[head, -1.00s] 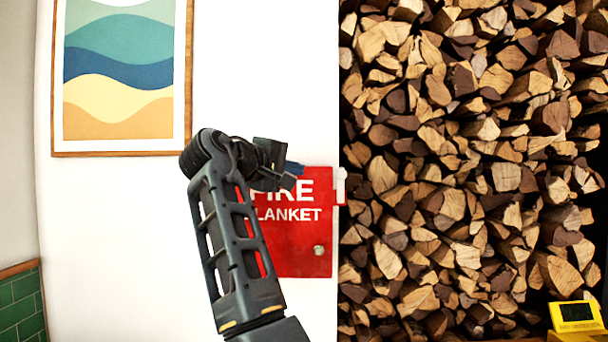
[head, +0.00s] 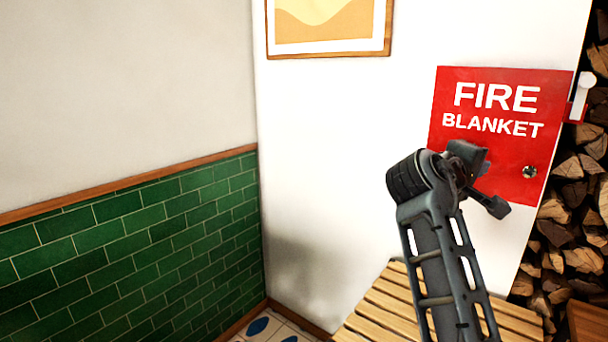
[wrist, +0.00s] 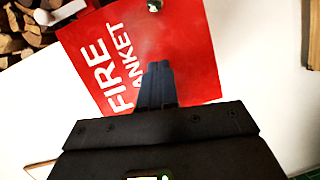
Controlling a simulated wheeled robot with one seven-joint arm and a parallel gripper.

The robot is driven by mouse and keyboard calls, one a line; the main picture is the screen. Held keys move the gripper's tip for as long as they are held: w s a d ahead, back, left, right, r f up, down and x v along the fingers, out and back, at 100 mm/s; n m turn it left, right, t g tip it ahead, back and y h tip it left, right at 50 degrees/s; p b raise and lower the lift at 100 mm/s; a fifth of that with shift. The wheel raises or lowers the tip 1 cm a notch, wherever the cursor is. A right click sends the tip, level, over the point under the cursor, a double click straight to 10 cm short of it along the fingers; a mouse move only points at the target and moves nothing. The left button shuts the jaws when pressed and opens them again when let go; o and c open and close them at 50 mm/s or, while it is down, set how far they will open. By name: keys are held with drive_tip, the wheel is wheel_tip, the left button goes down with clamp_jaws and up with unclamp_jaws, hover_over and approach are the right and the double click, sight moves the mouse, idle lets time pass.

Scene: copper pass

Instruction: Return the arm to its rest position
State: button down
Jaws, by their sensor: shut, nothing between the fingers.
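My arm rises from the bottom right of the head view, bent at its upper joint. My gripper (head: 496,207) points right and slightly down, in front of the lower part of the red fire blanket box. In the wrist view my gripper (wrist: 157,84) shows its fingers together and empty, with the red box behind them. Nothing is held.
The red fire blanket box (head: 482,96) is on the white wall, with a white handle-like piece at its right. A slatted wooden bench (head: 385,310) stands below. Stacked firewood (head: 575,215) is at right, green tiles (head: 130,250) at left, a framed picture (head: 330,25) above.

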drive_tip(key=s+a+f+n+t+y, duration=0.2)
drive_tip(key=s+f+y, duration=0.15)
drive_tip(key=f, duration=0.95)
drive_tip(key=s+a+f+t+y, duration=0.1)
drive_tip(key=s+a+f+y, duration=0.15)
drive_tip(key=s+f, duration=0.65)
drive_tip(key=s+a+f+t+y, duration=0.15)
drive_tip(key=s+f+y, duration=0.25)
drive_tip(key=s+f, duration=0.55)
drive_tip(key=s+a+m+y, duration=0.2)
drive_tip(key=s+a+y, duration=0.15)
drive_tip(key=s, duration=1.65)
drive_tip(key=s+a+r+m, duration=0.1)
drive_tip(key=s+r+m, duration=0.1)
drive_tip(key=s+r, duration=0.2)
drive_tip(key=s+r+m, duration=0.3)
drive_tip(key=s+r, duration=0.2)
drive_tip(key=s, duration=0.5)
drive_tip(key=shift+a+t, duration=0.35)
drive_tip(key=shift+a, duration=0.05)
drive_tip(key=c, duration=1.9)
unclamp_jaws()
drive_tip(key=shift+f, duration=0.1)
